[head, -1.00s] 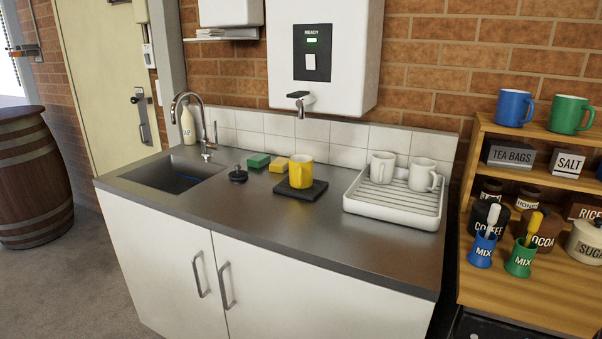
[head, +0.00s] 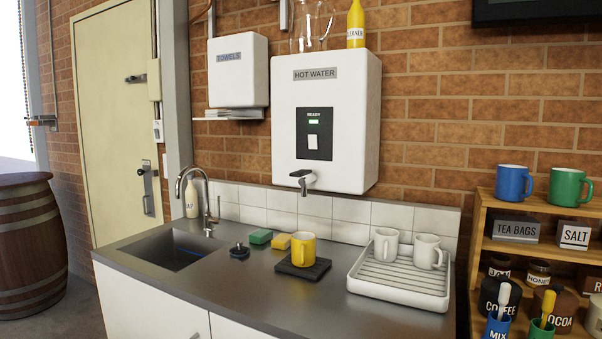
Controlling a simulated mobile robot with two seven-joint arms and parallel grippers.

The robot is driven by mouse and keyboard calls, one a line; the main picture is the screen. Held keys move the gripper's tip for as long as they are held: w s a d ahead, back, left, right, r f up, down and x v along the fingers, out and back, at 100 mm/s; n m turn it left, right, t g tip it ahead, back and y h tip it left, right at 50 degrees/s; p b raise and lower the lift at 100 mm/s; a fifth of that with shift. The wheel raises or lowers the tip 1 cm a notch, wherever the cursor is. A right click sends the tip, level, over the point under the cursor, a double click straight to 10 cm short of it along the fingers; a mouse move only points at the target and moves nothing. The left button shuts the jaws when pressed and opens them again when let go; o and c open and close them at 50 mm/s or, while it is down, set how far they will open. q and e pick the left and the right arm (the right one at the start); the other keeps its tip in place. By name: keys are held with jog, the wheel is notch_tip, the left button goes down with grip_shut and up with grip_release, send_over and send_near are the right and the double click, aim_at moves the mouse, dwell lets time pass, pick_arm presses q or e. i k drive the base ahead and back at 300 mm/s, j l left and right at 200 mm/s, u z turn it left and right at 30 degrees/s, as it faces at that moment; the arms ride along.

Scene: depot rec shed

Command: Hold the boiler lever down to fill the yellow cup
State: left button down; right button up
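The yellow cup (head: 303,249) stands upright on a dark square mat (head: 319,269) on the steel counter, roughly below the spout. The white boiler (head: 326,120), labelled HOT WATER, hangs on the brick wall above. Its dark lever (head: 299,173) sits on top of the tap at its lower front. The tap spout (head: 305,189) points down, and no water shows from it. A small green light (head: 314,122) is lit under the word READY. Neither of my grippers is in view.
A white drying rack (head: 405,284) with two white mugs stands right of the cup. A sink (head: 172,250), a dark plug (head: 239,251), a green sponge (head: 260,237) and a yellow sponge (head: 281,242) are to the left. The front counter is clear. A wooden shelf (head: 478,220) stands at the right.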

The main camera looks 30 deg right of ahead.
aim_at(299, 173)
jog(key=i+j+z, duration=0.35)
jog(key=i+j, duration=0.15)
jog(key=i+j+z, duration=0.15)
jog(key=j, duration=0.35)
jog(key=i+j+z, duration=0.35)
jog(key=j, duration=0.4)
jog(key=i+j+z, duration=0.15)
jog(key=j, duration=0.3)
jog(key=i, duration=0.05)
